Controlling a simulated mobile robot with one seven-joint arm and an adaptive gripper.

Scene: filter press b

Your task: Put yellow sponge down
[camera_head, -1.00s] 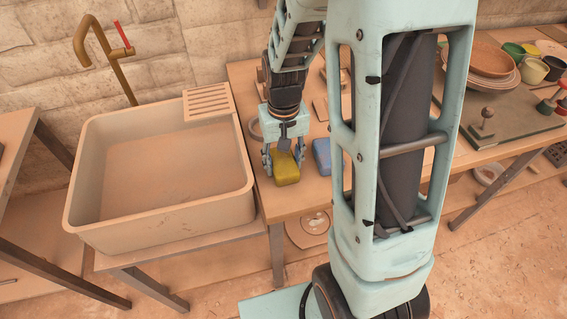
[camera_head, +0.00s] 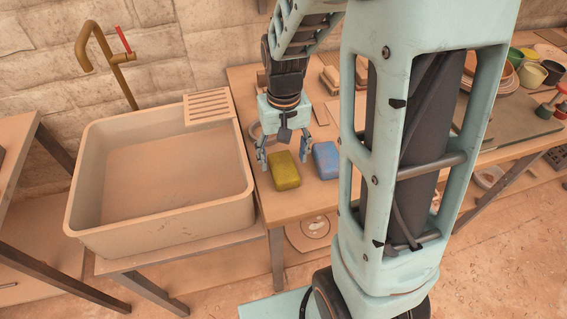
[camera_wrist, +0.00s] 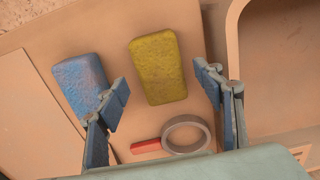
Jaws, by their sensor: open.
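The yellow sponge (camera_head: 284,170) lies flat on the wooden table (camera_head: 300,200), near its front left corner beside the sink. In the wrist view the yellow sponge (camera_wrist: 158,68) shows whole between and beyond my fingertips, touched by neither. My gripper (camera_head: 283,152) is open and empty, just above and behind the sponge. In the wrist view its two fingers (camera_wrist: 164,84) are spread wide.
A blue sponge (camera_head: 326,160) lies just right of the yellow one, close to my right finger. A ring-shaped tool with a red handle (camera_wrist: 186,135) lies behind the sponges. The sink (camera_head: 92,150) stands to the left. Dishes and cups (camera_head: 531,74) are far right.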

